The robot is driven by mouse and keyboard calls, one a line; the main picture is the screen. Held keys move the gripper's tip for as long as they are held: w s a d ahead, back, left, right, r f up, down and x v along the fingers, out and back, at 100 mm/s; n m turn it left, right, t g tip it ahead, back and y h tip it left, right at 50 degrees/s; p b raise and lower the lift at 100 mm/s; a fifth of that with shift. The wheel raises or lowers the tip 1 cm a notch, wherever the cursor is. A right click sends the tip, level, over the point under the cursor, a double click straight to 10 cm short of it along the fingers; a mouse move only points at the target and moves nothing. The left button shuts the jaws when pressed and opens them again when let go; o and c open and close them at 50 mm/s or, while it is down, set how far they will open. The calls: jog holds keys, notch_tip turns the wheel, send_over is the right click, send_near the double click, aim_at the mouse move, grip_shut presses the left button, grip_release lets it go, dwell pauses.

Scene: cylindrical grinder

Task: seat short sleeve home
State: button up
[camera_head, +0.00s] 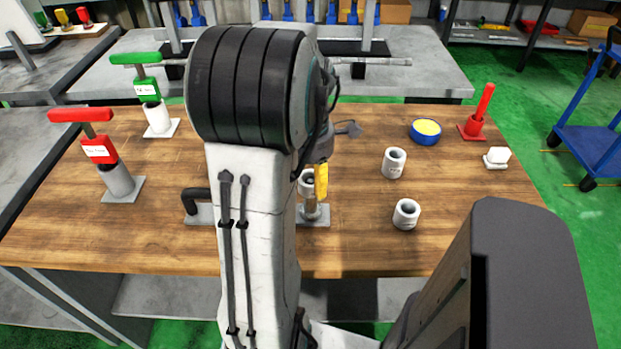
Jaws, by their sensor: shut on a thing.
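My gripper (314,184) is at the middle of the wooden bench, partly hidden behind my own arm; one yellow finger shows. It is shut on a grey sleeve (305,182), which looks short and hollow. The sleeve is at the upper part of an upright metal post (312,209) on a square base plate (318,221). I cannot tell whether it is around the post or just above it. Two other grey hollow sleeves stand on the bench to the right, one farther back (394,163) and one nearer (406,214).
A blue bowl with yellow contents (426,131), a red-handled stand (474,120) and a white block (496,157) are at the right. A black bent handle (195,200) is beside my arm.

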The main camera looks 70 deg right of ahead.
aim_at(310, 201)
jog(key=shift+f+b, duration=2.7)
jog(key=shift+f, duration=0.75)
jog(key=o, duration=1.3)
notch_tip(310, 201, up, 12)
jog(key=shift+r, duration=0.1)
